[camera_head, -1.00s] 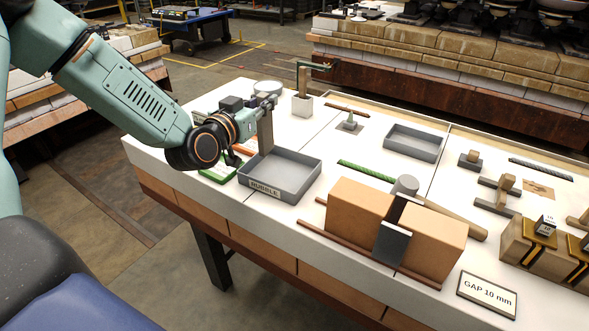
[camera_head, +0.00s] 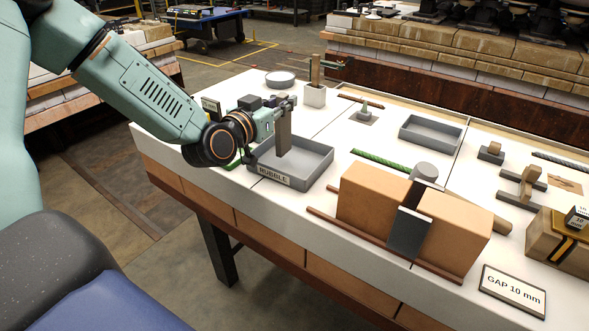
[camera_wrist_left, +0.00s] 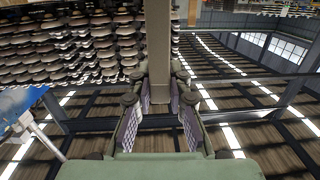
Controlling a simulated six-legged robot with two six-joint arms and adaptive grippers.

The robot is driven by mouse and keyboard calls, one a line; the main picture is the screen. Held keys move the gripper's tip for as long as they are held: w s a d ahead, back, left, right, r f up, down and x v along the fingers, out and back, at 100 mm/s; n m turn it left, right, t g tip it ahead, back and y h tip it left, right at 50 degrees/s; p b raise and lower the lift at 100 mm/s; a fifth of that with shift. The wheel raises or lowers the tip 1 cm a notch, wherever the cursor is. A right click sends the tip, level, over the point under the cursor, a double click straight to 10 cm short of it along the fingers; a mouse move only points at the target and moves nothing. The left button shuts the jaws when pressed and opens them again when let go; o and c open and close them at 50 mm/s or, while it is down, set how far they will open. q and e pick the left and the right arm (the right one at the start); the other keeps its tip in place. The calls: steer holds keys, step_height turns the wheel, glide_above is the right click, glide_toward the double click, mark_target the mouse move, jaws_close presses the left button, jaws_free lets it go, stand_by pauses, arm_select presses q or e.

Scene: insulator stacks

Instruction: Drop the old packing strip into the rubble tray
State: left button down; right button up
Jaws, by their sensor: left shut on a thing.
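The old packing strip (camera_head: 283,132) is a flat grey-brown bar held upright in my left gripper (camera_head: 284,104). Its lower end is over the inside of the rubble tray (camera_head: 316,178); I cannot tell whether it touches the floor of the tray. The grey tray carries a RUBBLE label on its front wall and looks otherwise empty. In the left wrist view the strip (camera_wrist_left: 158,45) runs up between the two fingers (camera_wrist_left: 159,98), which are shut on it. My right gripper is not in view.
Two tan blocks (camera_head: 448,236) with a dark plate (camera_head: 408,233) between them stand to the right of the tray. A green rod (camera_head: 381,162) lies behind them. A second grey tray (camera_head: 431,135) sits farther back.

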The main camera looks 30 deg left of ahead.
arm_select(q)
steer(key=shift+a+f, duration=0.2)
steer(key=shift+f, duration=0.3)
steer(key=c, duration=1.7)
jaws_free()
steer(key=shift+d+r, duration=0.1)
steer(key=shift+d, duration=0.05)
steer(key=shift+c, duration=0.2)
steer(key=o, duration=0.6)
steer(key=shift+c, duration=0.2)
step_height(320, 180, up, 10)
